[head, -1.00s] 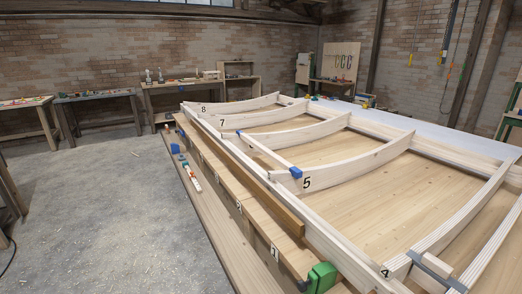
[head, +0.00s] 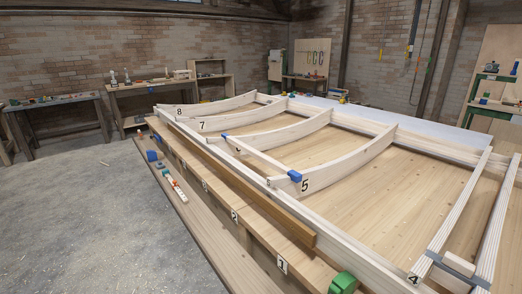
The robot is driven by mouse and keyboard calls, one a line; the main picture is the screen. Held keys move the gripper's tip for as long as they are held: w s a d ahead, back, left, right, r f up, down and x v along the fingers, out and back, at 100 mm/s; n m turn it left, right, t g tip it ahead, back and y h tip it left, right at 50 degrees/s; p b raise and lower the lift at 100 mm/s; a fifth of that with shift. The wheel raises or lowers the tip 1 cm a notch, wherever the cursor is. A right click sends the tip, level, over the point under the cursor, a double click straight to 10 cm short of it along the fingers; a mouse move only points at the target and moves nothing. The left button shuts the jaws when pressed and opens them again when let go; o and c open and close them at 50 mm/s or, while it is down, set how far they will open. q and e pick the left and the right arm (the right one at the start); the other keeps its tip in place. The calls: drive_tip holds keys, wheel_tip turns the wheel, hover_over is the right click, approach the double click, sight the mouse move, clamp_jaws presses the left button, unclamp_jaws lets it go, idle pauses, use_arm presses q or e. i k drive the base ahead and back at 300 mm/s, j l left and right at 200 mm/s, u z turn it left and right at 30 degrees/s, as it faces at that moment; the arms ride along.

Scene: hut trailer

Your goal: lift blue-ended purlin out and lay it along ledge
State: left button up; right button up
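The blue-ended purlin (head: 258,156) is a slim pale strip in the head view. It lies inside the pale timber frame, slanting between the rib marked 5 (head: 345,165) and the rib beyond it. Its near blue end (head: 295,176) is by the 5 label, and its far blue end (head: 224,137) is further back. A plank ledge (head: 268,230) runs along the frame's left side, with number tags 1, 2 and 3 on its front. A darker brown strip (head: 265,199) lies along it. Neither of my grippers is in view.
A lower board (head: 195,212) below the ledge carries a red-and-white tool (head: 175,185) and small blue items. A green object (head: 342,283) sits at the ledge's near end. Rib 4 (head: 450,220) stands at the right. Concrete floor (head: 90,220) at left is open. Workbenches line the back wall.

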sight(296, 177)
drive_tip(key=i+j+z, duration=0.25)
drive_tip(key=i+j, duration=0.2)
drive_tip(key=j, duration=0.25)
drive_tip(key=i+j+z, duration=0.25)
drive_tip(key=i+j, duration=0.15)
drive_tip(key=j, duration=0.35)
drive_tip(key=i+j+z, duration=0.15)
drive_tip(key=j, duration=0.25)
